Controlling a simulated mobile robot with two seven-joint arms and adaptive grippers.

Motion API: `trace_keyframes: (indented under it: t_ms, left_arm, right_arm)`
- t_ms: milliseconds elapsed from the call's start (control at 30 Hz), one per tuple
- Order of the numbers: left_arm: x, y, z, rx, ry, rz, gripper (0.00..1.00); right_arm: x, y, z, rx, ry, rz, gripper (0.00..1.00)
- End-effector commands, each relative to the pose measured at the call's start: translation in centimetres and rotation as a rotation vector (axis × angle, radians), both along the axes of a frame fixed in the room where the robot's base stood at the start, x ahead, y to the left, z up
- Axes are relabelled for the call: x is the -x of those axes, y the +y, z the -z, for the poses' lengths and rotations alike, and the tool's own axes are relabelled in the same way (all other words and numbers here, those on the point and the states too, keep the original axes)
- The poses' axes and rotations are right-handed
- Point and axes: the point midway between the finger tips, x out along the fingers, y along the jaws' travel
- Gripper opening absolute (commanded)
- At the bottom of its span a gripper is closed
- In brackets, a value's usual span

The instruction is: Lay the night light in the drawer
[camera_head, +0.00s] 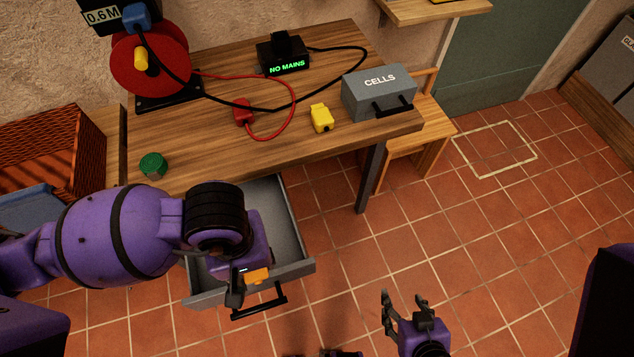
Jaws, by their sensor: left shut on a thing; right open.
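The night light (257,276), a small orange block, shows at the fingertips of my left gripper (246,284). This gripper is shut on it, and its fingers are partly hidden by the purple wrist. They appear over the front edge of the drawer; the exact height is hard to tell. The grey drawer (291,232) is pulled out under the table, with a black handle (262,303) on its front. My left arm hides the left part of its inside; the visible right part looks empty. My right gripper (404,308) is open and empty over the floor at the lower right.
Floor at right is clear.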

Motion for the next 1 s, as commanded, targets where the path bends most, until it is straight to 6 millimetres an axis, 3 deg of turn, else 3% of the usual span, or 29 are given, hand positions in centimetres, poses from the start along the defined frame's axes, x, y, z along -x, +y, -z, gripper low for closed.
trace_keyframes:
  t_ms: [133,267,500,600,733,1000]
  left_arm:
    - [-1.1,0.0,0.0,-0.002,0.000,-0.016,0.10]
    - [-3.6,0.2,1.0,-0.002,-0.001,-0.030,0.10]
    - [-9.6,0.4,3.6,0.000,-0.001,-0.030,0.10]
    - [-11.1,0.5,5.8,-0.001,0.004,-0.029,0.10]
    - [-12.8,0.6,7.9,0.000,0.004,-0.027,0.10]
    - [-14.5,0.7,10.0,0.000,0.004,-0.026,0.10]
  right_arm:
    - [-0.5,0.4,-0.4,-0.008,-0.010,0.007,0.55]
    - [-0.9,0.7,-0.8,-0.016,-0.020,0.011,0.55]
    - [-1.2,1.1,-1.3,-0.021,-0.024,0.009,0.55]
    - [-0.9,1.0,-0.9,-0.020,-0.015,0.007,0.55]
    - [-0.6,0.8,-0.7,-0.016,-0.008,0.004,0.55]
    - [-0.3,0.5,-0.5,-0.011,-0.003,0.003,0.55]
